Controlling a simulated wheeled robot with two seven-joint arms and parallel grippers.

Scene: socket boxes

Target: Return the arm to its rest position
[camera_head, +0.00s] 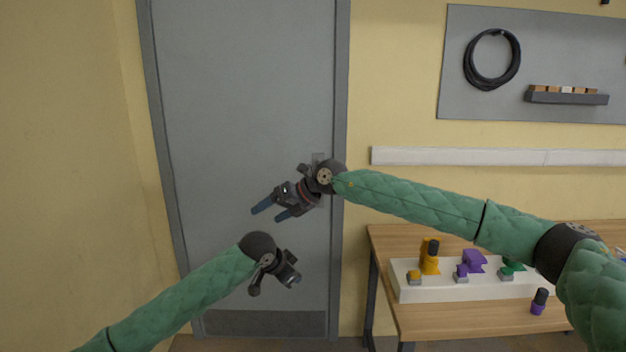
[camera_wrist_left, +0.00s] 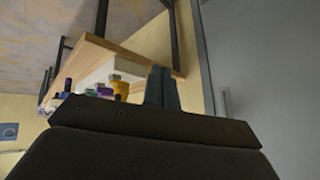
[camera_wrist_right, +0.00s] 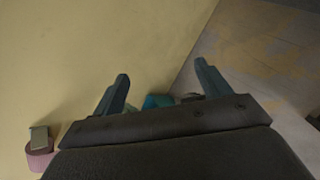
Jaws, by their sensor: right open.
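My right gripper (camera_head: 268,210) is open and empty in front of the grey door, with its arm reaching across from the right. Its two blue fingers stand wide apart in the right wrist view (camera_wrist_right: 162,78). My left gripper (camera_head: 290,279) is lower, also in front of the door; its fingers hardly show in the head view. In the left wrist view its two fingers (camera_wrist_left: 162,87) are together with nothing seen between them. Both grippers are away from the table.
The wooden table (camera_head: 430,322) stands at the lower right. On it a white board (camera_head: 425,290) carries yellow, purple and green pieces, partly hidden by my right arm. A dark-and-purple piece (camera_head: 539,301) stands at its right front. The grey door (camera_head: 245,100) is behind my grippers.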

